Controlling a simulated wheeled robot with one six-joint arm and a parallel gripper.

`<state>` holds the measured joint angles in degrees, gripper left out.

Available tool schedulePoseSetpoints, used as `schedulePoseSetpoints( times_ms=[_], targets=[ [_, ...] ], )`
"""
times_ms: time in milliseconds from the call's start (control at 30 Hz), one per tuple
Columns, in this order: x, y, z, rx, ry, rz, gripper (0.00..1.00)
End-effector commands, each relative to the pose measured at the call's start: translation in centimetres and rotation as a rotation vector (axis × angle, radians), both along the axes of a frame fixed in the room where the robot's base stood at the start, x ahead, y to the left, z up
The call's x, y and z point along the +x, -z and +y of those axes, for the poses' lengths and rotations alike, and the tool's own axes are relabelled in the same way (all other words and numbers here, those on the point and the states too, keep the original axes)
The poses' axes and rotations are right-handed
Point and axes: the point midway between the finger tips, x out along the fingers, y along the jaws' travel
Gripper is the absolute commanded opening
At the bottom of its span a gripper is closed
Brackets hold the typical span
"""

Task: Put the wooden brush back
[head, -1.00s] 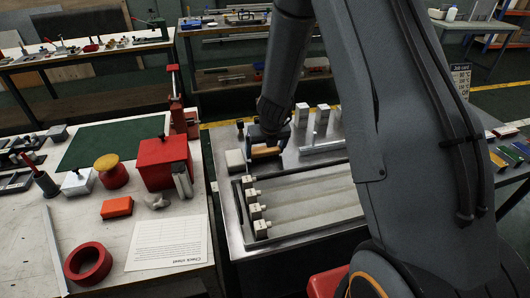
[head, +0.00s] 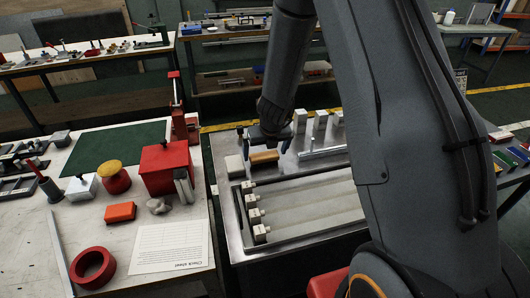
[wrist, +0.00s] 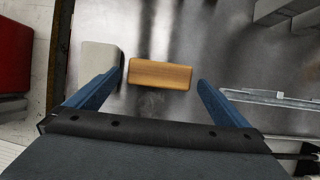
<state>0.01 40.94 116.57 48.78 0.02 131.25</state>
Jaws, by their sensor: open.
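The wooden brush (head: 264,157) lies on the metal table, a small tan block; it also shows in the wrist view (wrist: 160,74), lengthwise across the picture. My gripper (head: 264,139) is open with blue fingers, just above and behind the brush in the head view. In the wrist view my gripper (wrist: 162,84) has one finger on each side of the brush, with a narrow gap on the left and a small one on the right. I cannot tell the height of the fingertips over the table.
A pale block (head: 235,165) stands close left of the brush. A tray (head: 247,236) with several long white-ended bars lies in front. Several upright pale blocks (head: 320,119) and a metal rail (head: 322,151) are to the right. A red box (head: 163,168) stands on the left bench.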

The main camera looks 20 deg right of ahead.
Motion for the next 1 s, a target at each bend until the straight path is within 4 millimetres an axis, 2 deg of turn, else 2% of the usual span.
schedulePoseSetpoints(
  times_ms=[33,400,767,867,1000],
  targets=[
    [-0.4,-1.3,0.0,0.0,0.0,-0.001,1.0],
    [-2.4,-6.1,0.0,0.0,0.0,-0.001,1.0],
    [-3.4,-8.2,0.1,-0.007,-0.021,0.0,1.0],
    [-3.9,-9.1,0.3,-0.038,-0.126,-0.001,1.0],
    [-5.7,-11.4,1.0,-0.139,-0.445,-0.001,1.0]
  ],
)
